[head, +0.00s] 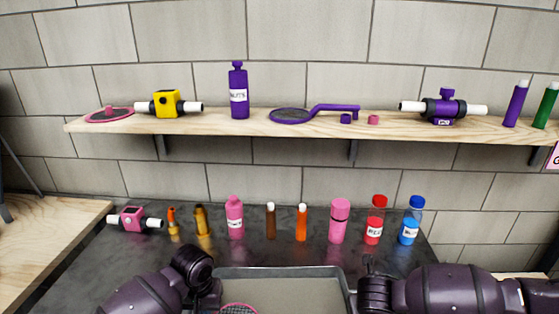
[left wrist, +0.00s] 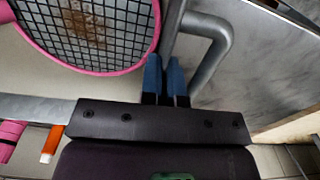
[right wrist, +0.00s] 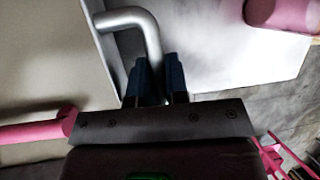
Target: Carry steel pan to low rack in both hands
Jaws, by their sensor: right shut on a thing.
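The steel pan (head: 315,287), a grey rectangular tray, lies in front of me between my two arms. A pink-rimmed round mesh (head: 238,307) lies in it, with a brown patch on the mesh in the left wrist view (left wrist: 85,30). In the right wrist view, my right gripper (right wrist: 156,80) is shut on the pan's bent tube handle (right wrist: 150,30). In the left wrist view, my left gripper (left wrist: 165,80) has its blue fingers close together beside the other handle (left wrist: 222,42); whether they hold anything is unclear. I cannot pick out a low rack.
A dark counter (head: 90,255) carries several bottles and a pink valve (head: 133,218) behind the pan. Above it runs a wooden shelf (head: 225,127) with a purple bottle (head: 239,95) and other parts. A wooden surface (head: 40,235) is at left.

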